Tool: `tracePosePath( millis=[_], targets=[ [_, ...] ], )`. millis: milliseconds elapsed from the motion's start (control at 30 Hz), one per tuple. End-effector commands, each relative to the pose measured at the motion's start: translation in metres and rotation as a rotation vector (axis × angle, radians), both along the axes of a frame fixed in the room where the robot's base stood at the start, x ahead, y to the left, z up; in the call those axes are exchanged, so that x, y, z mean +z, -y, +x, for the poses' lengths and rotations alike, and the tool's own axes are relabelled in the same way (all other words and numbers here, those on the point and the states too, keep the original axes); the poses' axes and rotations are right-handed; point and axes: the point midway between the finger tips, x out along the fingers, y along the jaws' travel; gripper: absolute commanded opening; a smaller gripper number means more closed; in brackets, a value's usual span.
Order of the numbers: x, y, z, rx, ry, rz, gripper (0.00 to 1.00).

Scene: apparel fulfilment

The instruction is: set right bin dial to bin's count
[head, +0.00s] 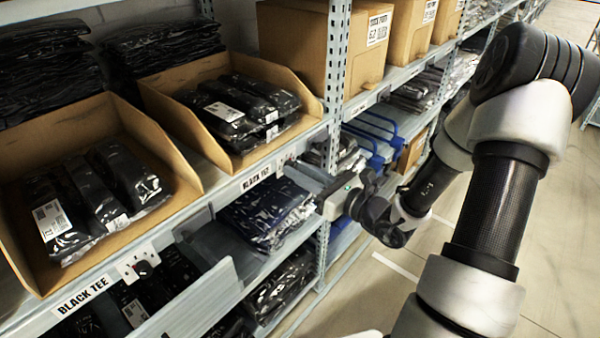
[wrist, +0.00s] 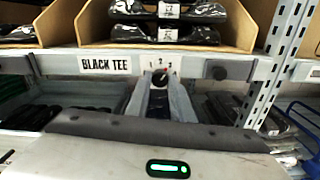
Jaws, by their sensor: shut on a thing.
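The right bin (head: 165,108) is an open cardboard tray on the upper shelf. It holds black bagged tees (head: 240,100), which look like three side by side; its front also shows in the wrist view (wrist: 240,25). Its dial (wrist: 159,76) is a dark round knob on a white numbered plate on the shelf edge, beside a BLACK TEE label. A red mark on the knob points up and right, seemingly near the 3. My gripper (wrist: 160,85) is shut on the knob, its two grey fingers on either side. In the head view my gripper (head: 290,168) partly hides the dial plate.
A left bin (head: 25,245) of black bags has its own dial (head: 142,268). A metal upright (head: 336,80) stands right of the right bin. Bagged clothes lie on the lower shelf; the aisle floor is clear.

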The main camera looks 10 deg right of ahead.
Motion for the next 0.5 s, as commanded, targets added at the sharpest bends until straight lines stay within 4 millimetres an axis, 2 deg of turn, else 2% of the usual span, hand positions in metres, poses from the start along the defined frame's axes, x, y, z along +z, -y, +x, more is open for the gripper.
tracePosePath(
  millis=[500],
  targets=[
    [-0.0029, 0.0, -0.0002, 0.001, 0.233, -0.32, 0.0]
  ],
)
